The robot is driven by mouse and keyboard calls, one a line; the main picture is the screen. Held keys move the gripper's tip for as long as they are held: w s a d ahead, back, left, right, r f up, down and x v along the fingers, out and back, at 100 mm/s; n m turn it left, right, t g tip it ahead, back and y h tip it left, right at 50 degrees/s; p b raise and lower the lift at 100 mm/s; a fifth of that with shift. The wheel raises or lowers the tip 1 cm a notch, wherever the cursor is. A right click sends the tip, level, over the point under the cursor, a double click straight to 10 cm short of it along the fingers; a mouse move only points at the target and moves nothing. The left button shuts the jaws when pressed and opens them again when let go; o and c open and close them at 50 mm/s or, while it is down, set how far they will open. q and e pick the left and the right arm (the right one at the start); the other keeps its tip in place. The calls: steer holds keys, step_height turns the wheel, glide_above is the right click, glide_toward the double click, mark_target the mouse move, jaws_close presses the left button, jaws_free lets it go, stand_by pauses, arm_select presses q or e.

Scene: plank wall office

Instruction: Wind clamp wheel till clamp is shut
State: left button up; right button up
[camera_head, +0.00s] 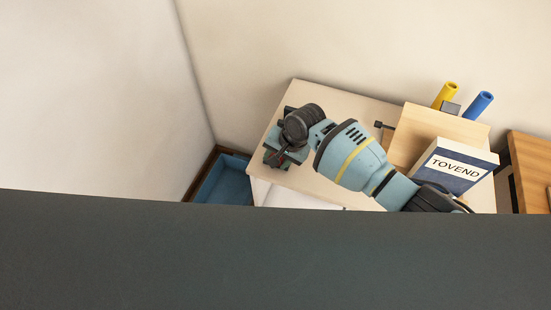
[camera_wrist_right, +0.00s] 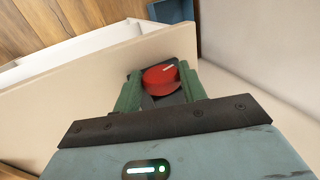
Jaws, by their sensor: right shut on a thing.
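The red clamp wheel (camera_wrist_right: 160,79) sits between the two green fingers of my right gripper (camera_wrist_right: 160,85) in the right wrist view. The gripper is shut on it. A white mark on the wheel points to the right and slightly up. A dark grey part of the clamp (camera_wrist_right: 165,99) shows below the wheel; the rest is hidden, so I cannot tell how far its jaws are apart. In the head view my right gripper (camera_head: 279,157) is at the left end of the pale tabletop (camera_head: 350,104), and my wrist covers most of the clamp. My left gripper is not in view.
A blue and white TOVEND box (camera_head: 455,166), a tan board (camera_head: 435,137), a yellow tube (camera_head: 444,94) and a blue tube (camera_head: 478,105) are at the right of the table. A blue bin (camera_head: 222,182) is below the table's left end. A wooden surface (camera_head: 530,165) is far right.

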steer(key=shift+y, duration=0.4)
steer(key=o, duration=1)
steer(key=shift+c, duration=0.2)
steer(key=v, duration=0.8)
steer(key=shift+s+f, duration=0.15)
steer(key=shift+s, duration=0.05)
